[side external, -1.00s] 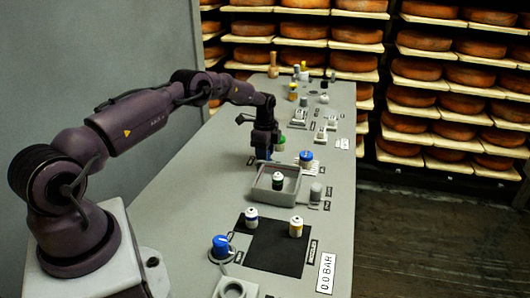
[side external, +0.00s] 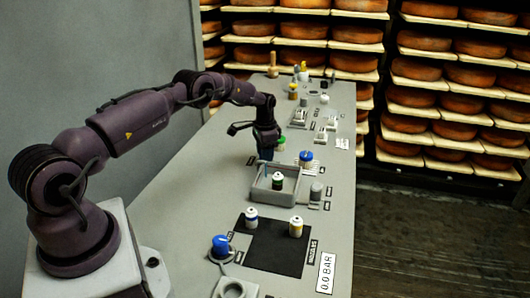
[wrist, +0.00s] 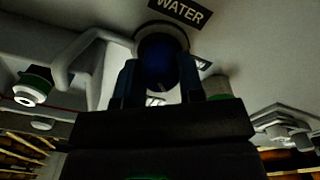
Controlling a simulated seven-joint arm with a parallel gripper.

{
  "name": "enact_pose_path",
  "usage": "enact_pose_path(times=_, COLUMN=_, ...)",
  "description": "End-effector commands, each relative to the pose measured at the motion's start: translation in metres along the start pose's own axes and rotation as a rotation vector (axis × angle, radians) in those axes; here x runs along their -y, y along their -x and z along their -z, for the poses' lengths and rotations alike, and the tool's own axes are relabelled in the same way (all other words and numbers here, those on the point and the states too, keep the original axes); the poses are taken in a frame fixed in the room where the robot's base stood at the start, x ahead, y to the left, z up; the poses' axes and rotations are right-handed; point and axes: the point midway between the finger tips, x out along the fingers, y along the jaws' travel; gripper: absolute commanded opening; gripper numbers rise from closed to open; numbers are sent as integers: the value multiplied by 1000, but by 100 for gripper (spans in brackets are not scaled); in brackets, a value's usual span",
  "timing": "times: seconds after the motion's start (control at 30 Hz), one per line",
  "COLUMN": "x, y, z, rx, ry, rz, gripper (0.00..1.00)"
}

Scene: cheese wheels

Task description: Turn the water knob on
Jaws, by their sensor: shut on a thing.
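The blue water knob (wrist: 162,62) shows in the wrist view, just below a black WATER label (wrist: 179,10). My gripper (wrist: 163,85) is shut on the knob, with one finger on each side of it. In the side view my gripper (side external: 265,154) points down at the panel just beyond the grey tray, and it hides the knob there. A grey bent pipe (wrist: 85,50) runs to the left of the knob in the wrist view.
The grey tray (side external: 257,193) holds a green-banded can (side external: 277,181). A blue-topped item (side external: 306,158) and a green-topped item (side external: 281,143) stand close to my gripper. Nearer are a black mat (side external: 272,250) with two cans and another blue knob (side external: 221,245). Cheese shelves stand behind.

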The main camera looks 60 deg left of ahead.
Motion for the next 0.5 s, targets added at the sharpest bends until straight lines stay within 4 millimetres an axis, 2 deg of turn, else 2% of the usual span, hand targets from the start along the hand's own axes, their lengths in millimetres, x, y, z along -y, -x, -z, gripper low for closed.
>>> enact_pose_path(times=0.5, x=1, y=1, z=-1, rx=3, ry=481, rz=0, gripper=12)
